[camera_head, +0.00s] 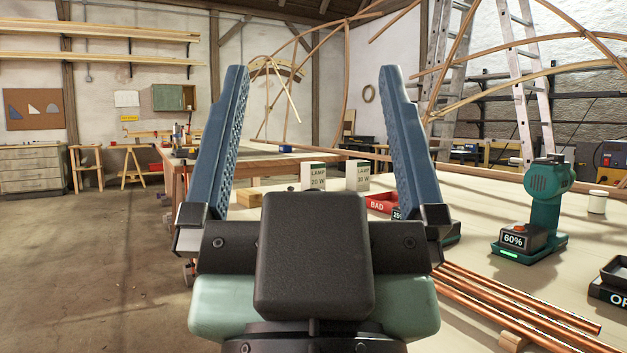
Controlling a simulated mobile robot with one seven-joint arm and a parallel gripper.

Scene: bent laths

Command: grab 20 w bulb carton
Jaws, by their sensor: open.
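The 20 W bulb carton (313,176) is a small white box with a dark top and a label reading "LAMP 20 W". It stands upright on the pale bench top, and its lower part is hidden behind my gripper. A similar lamp carton (357,174) stands just right of it; its wattage is hard to read. My gripper (314,75) is open, with two blue ribbed fingers pointing up in the picture. Both cartons show between the fingers, farther off, and nothing is held.
A green drill (547,200), copper pipes (510,300) and a white pot (597,202) are farther right. A wooden block (249,199) lies left. Open floor is at left.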

